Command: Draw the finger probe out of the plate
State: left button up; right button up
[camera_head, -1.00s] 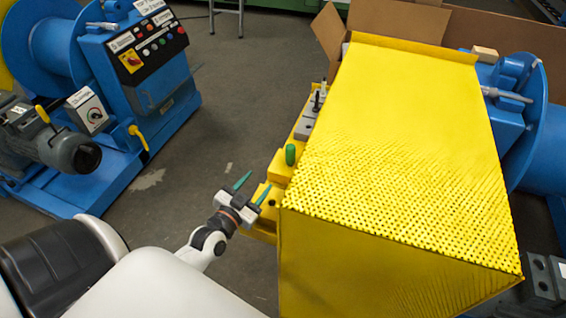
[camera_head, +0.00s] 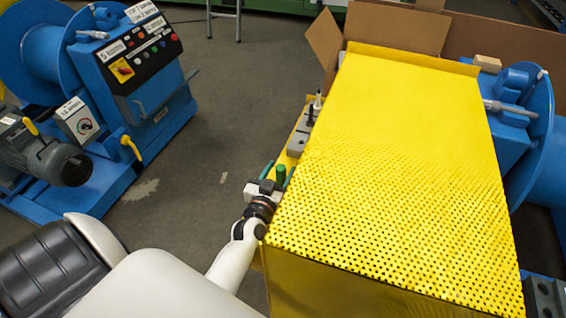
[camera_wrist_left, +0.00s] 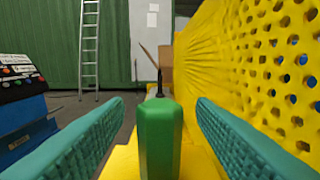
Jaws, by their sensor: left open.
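The finger probe (camera_head: 281,172) shows as an upright green handle on the yellow plate (camera_wrist_left: 123,163) beside the big perforated guard. In the left wrist view the green handle (camera_wrist_left: 160,138) stands centred between my fingers, with a gap on each side. My left gripper (camera_head: 277,178) is open, with one green finger to each side of the handle. The lower end of the probe is hidden behind the handle and gripper. My right gripper is in neither view.
The yellow perforated guard (camera_head: 400,170) stands close on the right of my left gripper. A grey block (camera_head: 298,142) with dark pins lies beyond the handle. A blue machine (camera_head: 140,80) stands at the left. The floor between is clear.

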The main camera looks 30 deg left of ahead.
aim_at(282, 165)
pick_arm(q)
jog(key=shift+x, duration=1.75)
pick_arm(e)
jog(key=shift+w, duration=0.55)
